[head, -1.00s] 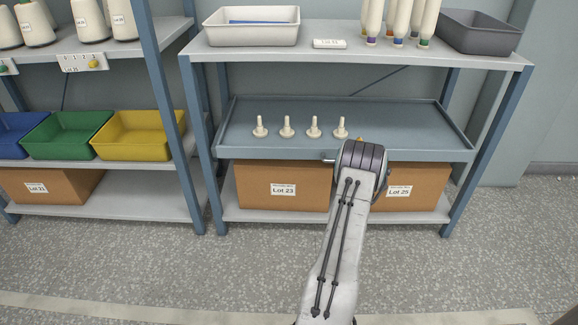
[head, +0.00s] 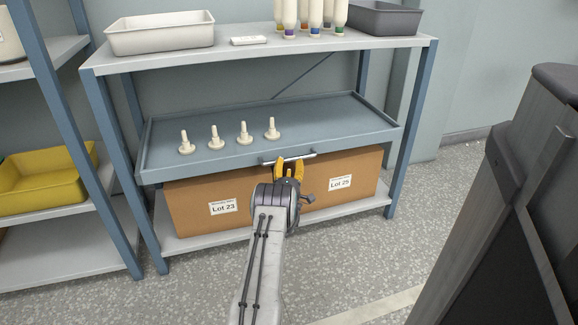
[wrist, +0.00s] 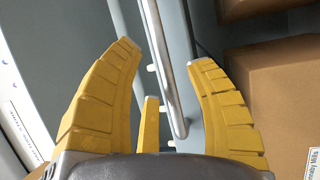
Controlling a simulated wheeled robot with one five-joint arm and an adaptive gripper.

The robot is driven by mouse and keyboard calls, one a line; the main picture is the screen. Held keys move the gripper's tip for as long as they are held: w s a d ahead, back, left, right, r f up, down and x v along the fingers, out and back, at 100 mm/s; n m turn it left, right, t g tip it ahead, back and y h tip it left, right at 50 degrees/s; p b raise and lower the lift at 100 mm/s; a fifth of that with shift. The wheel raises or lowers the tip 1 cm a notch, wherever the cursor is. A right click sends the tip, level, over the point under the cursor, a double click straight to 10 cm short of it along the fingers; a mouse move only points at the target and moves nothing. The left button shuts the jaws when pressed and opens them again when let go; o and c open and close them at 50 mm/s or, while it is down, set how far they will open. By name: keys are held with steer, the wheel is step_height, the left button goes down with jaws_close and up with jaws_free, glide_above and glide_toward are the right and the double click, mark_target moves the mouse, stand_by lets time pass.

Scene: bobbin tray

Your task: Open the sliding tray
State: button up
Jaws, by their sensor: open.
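The sliding tray (head: 165,165) is a blue-grey shallow tray on the middle level of the rack, with several white pegs standing on it. Its bar handle (head: 304,157) runs along the front edge. My gripper (head: 289,163) is open, its yellow fingers at the handle. In the wrist view the handle (wrist: 162,60) passes between the open fingers of my gripper (wrist: 165,52), and neither side finger clearly presses on it. The handle's mounts show as small white studs. Whether the tray stands out from the rack is hard to tell.
Cardboard boxes labelled Lot 23 (head: 195,205) and Lot 25 (head: 350,185) sit below the tray. A white bin (head: 160,38) and a dark bin (head: 385,18) stand on top. A dark structure (head: 520,200) fills the right side. Floor in front is clear.

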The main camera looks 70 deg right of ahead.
mark_target(290, 160)
steer(key=shift+b+x, duration=1.05)
steer(key=shift+x, duration=0.85)
steer(key=shift+o, duration=0.2)
jaws_close()
